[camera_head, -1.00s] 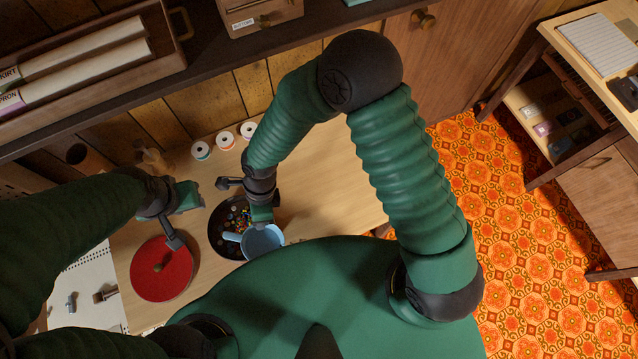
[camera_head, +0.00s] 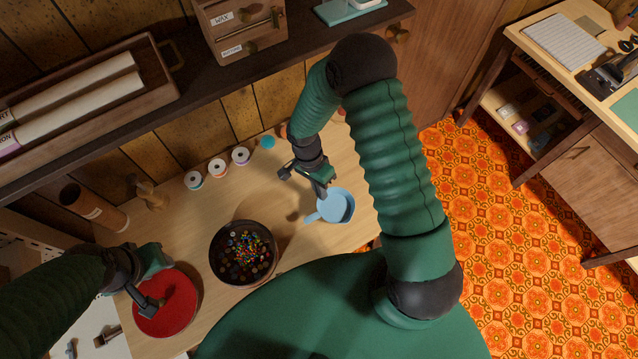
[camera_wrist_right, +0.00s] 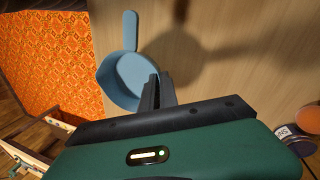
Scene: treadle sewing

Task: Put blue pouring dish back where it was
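The blue pouring dish (camera_head: 338,207) is over the right part of the wooden table; it also shows in the right wrist view (camera_wrist_right: 122,82). Its handle points left in the head view. My right gripper (camera_head: 326,190) is shut on its rim; in the wrist view the fingers (camera_wrist_right: 158,92) meet at the dish wall. The dish's shadow lies apart from it, so it seems held above the table. A dark round bowl (camera_head: 214,262) with colourful beads stands to its left. My left gripper (camera_head: 155,308) is over the red round disc (camera_head: 178,290); its finger opening is unclear.
Several thread spools (camera_head: 217,168) stand along the table's back. A dark shelf (camera_head: 215,85) with boxes and rolls runs above. The table (camera_head: 190,232) is bare between bowl and spools. The orange patterned floor (camera_head: 490,200) begins past the table's right edge.

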